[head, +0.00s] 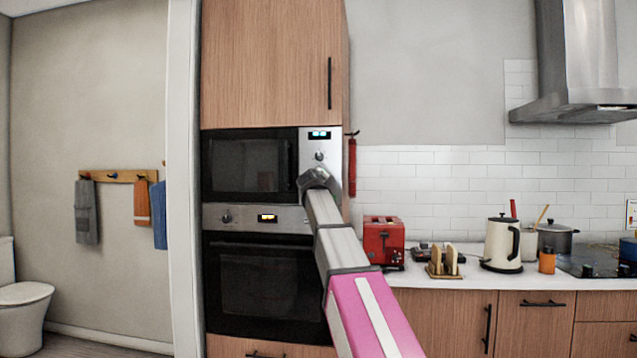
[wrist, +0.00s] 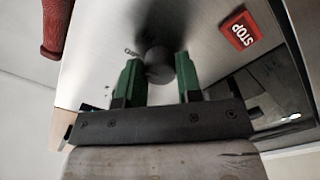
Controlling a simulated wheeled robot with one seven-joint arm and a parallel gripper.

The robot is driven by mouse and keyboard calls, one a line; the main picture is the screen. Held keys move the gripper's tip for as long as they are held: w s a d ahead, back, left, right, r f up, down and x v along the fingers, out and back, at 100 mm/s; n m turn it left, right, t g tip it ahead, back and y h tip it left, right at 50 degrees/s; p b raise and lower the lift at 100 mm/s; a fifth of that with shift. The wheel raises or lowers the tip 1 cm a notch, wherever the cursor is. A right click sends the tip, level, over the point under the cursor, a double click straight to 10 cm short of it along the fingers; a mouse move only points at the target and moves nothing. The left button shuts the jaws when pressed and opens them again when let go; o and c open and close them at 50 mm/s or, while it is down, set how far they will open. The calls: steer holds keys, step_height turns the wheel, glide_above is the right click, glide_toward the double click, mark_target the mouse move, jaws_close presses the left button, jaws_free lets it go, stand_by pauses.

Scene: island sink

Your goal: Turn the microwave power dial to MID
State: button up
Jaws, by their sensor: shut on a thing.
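The microwave (head: 248,165) is built into the tall wooden cabinet, with its dark door shut and a steel control panel on its right. A round dial (head: 319,155) and a lit display (head: 320,135) show on that panel, just above my wrist. In the wrist view, my gripper (wrist: 158,72) has its two green fingers closed on either side of a dark round dial (wrist: 160,62). My wrist hides the lower panel in the head view. The dial's pointer and its setting marks are too dark and blurred to read. A red STOP button (wrist: 238,31) sits beside it.
An oven (head: 265,285) is set below the microwave. A red hanging item (head: 351,168) is close to the panel's right side. A red toaster (head: 384,242), toast rack (head: 445,262) and kettle (head: 502,245) stand on the counter at right.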

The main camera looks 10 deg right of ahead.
steer(key=shift+n, duration=1)
steer(key=o, duration=0.9)
steer(key=shift+o, duration=0.2)
steer(key=v, duration=1)
steer(key=shift+s+a, duration=0.15)
steer(key=shift+s, duration=0.25)
